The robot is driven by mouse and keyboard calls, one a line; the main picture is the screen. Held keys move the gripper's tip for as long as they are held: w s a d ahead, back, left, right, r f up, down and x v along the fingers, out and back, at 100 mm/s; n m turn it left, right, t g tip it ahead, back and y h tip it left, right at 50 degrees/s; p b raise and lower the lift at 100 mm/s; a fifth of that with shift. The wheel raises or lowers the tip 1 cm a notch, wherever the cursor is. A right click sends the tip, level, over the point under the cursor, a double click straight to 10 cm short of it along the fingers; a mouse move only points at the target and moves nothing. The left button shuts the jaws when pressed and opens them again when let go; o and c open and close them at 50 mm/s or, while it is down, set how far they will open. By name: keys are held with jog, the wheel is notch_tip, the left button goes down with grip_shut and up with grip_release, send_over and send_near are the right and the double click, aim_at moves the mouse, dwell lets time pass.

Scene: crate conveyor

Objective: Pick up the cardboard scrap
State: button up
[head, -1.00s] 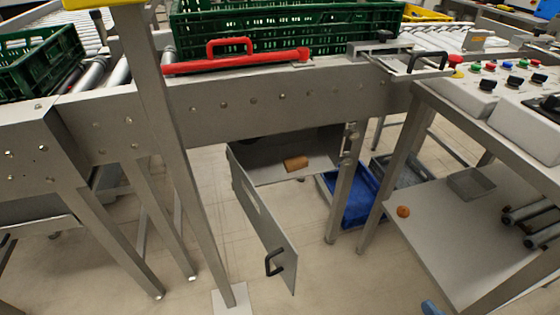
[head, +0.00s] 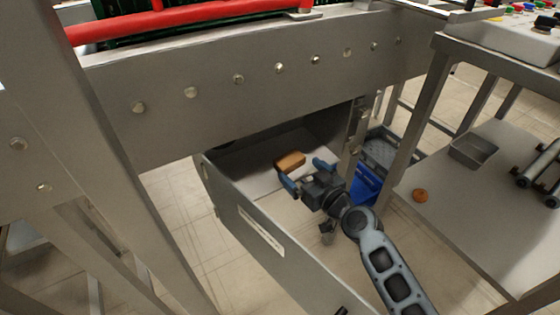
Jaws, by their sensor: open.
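The cardboard scrap (head: 290,161) is a small brown-orange block. It lies on the grey floor of an open metal compartment under the conveyor frame. My gripper (head: 305,174) reaches in from the lower right, with its two blue-tipped fingers spread apart. The fingers are close to the near side of the scrap, and nothing is held between them. I cannot tell whether a fingertip touches the scrap.
The compartment's open door (head: 262,238) stands to the left of my arm. The conveyor side beam (head: 270,80) runs just above. A blue bin (head: 365,185) and a table leg (head: 410,130) are at right. A round orange thing (head: 420,195) lies on the lower shelf (head: 470,230).

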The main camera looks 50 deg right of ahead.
aim_at(295, 164)
jog(key=shift+x, duration=3.5)
jog(key=shift+d+r, duration=0.1)
jog(key=shift+c, duration=0.3)
jog(key=c, duration=0.6)
